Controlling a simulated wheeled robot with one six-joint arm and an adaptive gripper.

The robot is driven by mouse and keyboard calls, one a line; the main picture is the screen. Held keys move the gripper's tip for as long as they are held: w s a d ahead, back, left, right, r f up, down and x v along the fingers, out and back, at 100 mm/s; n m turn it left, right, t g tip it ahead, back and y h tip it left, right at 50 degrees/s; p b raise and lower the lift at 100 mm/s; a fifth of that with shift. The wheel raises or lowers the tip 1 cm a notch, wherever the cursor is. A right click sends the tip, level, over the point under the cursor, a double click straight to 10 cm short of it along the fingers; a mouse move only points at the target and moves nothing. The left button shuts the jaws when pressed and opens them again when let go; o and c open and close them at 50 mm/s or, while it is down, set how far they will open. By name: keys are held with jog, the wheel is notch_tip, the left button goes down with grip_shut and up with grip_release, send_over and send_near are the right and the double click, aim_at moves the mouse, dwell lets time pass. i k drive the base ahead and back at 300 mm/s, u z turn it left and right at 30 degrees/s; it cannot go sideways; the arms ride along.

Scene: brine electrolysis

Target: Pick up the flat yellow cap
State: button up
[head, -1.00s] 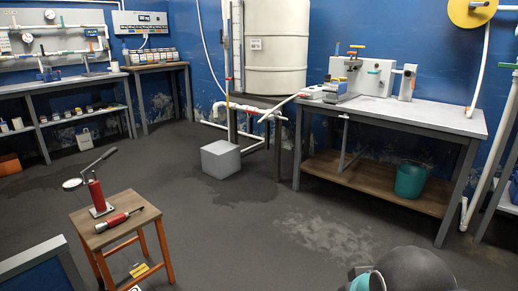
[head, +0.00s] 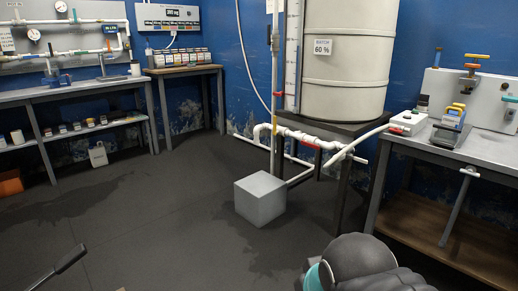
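I cannot clearly make out a flat yellow cap. Small yellow pieces (head: 455,109) sit on top of a grey tilted device (head: 451,130) at the left end of the right workbench (head: 445,152). They are too small to tell whether one is a flat cap. Only a dark rounded part of my arm with a teal ring shows at the bottom right. My gripper is out of view.
A grey cube (head: 260,199) stands on the floor before the large white tank (head: 343,60) and its white pipes (head: 300,135). A black lever (head: 70,258) shows at bottom left. The dark floor (head: 160,225) left of the cube is mostly clear.

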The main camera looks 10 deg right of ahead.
aim_at(458, 105)
jog(key=z, duration=0.6)
jog(key=i, duration=2)
jog(key=z, duration=0.85)
